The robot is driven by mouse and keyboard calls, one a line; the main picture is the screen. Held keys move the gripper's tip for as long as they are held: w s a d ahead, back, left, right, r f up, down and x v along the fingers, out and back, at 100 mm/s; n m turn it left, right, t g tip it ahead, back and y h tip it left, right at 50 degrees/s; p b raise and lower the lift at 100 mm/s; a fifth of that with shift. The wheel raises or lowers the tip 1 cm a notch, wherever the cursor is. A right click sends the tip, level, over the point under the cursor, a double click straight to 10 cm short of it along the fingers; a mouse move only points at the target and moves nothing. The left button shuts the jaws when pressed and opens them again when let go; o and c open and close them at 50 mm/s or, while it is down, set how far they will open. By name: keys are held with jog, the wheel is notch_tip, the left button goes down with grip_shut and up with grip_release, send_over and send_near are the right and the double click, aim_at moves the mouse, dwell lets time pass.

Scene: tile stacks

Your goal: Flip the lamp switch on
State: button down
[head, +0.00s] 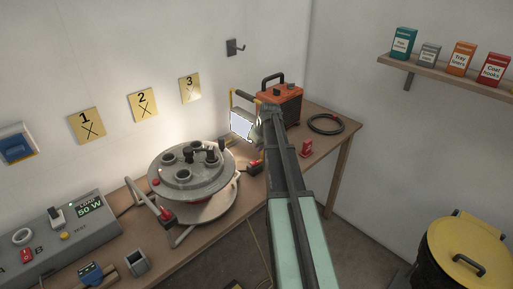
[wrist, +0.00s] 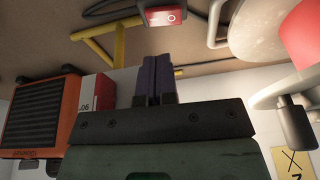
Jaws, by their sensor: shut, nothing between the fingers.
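The work lamp (head: 241,124) is a bright panel in a yellow frame on the bench, and it is glowing. A small dark box with a red top (head: 255,166) lies on the bench below it. In the wrist view, a red rocker (wrist: 170,17) with a white circle mark sits on a grey housing at the top; it looks like the lamp switch. My gripper (wrist: 153,58) is shut and empty, its fingers below the rocker in the picture and apart from it. In the head view my arm hides most of the gripper, beside the lamp.
An orange heater-like box (head: 280,103) stands just behind my arm. A black cable coil (head: 326,124) and a small red item (head: 306,147) are on the right.

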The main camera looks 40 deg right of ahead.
notch_tip(320, 180, up, 8)
jog(key=s+d+p, duration=0.2)
jog(key=d+p, duration=0.1)
jog(key=p, duration=0.3)
jog(key=shift+s, duration=0.1)
jog(key=s+a+g, duration=0.1)
jog(key=s+a, duration=0.4)
jog(key=a, duration=0.7)
jog(key=s+a+m+g, duration=0.1)
jog(key=s+a, duration=0.5)
jog(key=a, duration=0.6)
jog(key=s+a+g, duration=0.1)
jog(key=s+a, duration=0.5)
jog(key=a, duration=0.6)
jog(key=shift+s+a+f+h, duration=0.25)
jog(key=shift+a+f+h, duration=0.1)
jog(key=shift+f+h, duration=0.05)
